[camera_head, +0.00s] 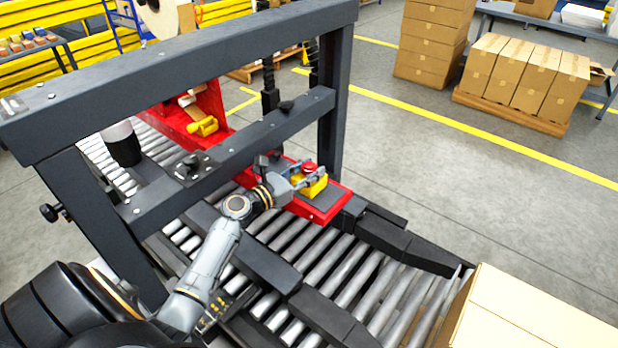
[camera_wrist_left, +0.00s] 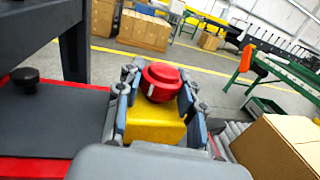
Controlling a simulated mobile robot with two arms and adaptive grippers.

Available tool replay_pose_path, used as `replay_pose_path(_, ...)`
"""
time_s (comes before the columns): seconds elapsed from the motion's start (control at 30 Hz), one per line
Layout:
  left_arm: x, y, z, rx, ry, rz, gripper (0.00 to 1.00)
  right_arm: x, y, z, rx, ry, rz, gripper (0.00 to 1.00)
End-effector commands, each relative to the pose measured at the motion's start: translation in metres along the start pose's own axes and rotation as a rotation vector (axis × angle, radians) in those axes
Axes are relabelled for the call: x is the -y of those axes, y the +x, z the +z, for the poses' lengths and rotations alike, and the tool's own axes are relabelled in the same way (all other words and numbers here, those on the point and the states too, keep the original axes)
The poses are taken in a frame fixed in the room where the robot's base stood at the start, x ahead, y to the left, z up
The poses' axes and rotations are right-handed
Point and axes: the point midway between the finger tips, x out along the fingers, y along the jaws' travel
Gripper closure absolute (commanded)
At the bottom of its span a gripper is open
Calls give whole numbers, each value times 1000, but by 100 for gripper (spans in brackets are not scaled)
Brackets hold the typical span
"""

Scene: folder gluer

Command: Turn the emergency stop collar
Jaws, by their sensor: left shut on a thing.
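The emergency stop is a yellow box (camera_head: 312,187) with a red round collar (camera_head: 309,168) on top, on the red-edged panel (camera_head: 322,214) over the rollers. In the left wrist view the red collar (camera_wrist_left: 160,82) stands on the yellow box (camera_wrist_left: 155,124). My left gripper (camera_head: 309,178) reaches it from the left, and its fingers (camera_wrist_left: 157,88) are shut on the red collar, one on each side. The lower part of the box is partly hidden by the gripper. My right gripper is not in view.
A dark gantry frame (camera_head: 190,75) spans the roller conveyor (camera_head: 300,250) beside my arm. A cardboard box (camera_head: 530,318) sits at the lower right. Stacked cartons (camera_head: 525,75) stand on a pallet at the back.

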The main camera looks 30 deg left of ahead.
Motion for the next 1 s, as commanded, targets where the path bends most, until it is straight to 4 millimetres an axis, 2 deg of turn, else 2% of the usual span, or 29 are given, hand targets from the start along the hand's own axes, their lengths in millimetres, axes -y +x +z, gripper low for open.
replay_pose_path(0.03, -1, 0, -6, -1, 3, -34, 94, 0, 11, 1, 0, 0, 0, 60)
replay_pose_path(0.33, -1, 0, -3, -1, 0, -187, 94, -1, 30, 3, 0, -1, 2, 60)
replay_pose_path(1.0, 0, 0, -1, -2, -2, -242, 94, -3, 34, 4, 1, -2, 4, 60)
